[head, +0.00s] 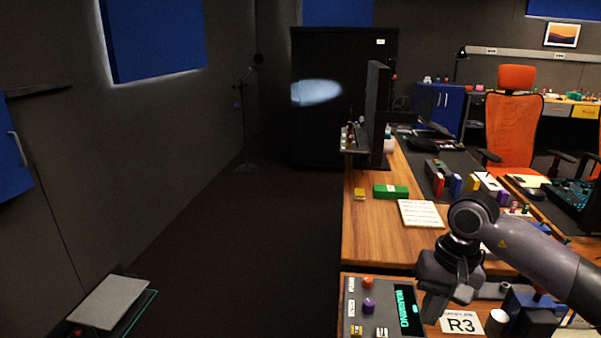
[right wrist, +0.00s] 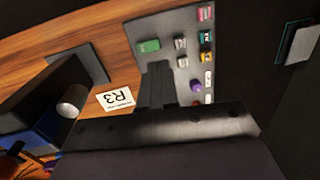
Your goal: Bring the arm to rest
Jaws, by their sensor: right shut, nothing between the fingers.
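My right gripper (head: 447,300) hangs above the near desk, beside the control panel, with its fingers closed and empty. In the right wrist view its closed fingers (right wrist: 157,84) overlap part of the panel; whether they touch it I cannot tell. The grey panel (head: 352,315) carries a purple ball (head: 368,305), an orange knob (head: 368,283) and a green-lettered display (head: 408,310). The right wrist view shows the panel (right wrist: 166,28) with the purple ball (right wrist: 197,86) and a green piece (right wrist: 149,46). My left gripper is not in view.
A white R3 card (head: 462,322) lies right of the panel. A white cylinder (head: 497,321) stands beside it. The wooden desk (head: 380,240) behind holds a green box (head: 391,191), a paper (head: 421,213) and a dark monitor (head: 377,110).

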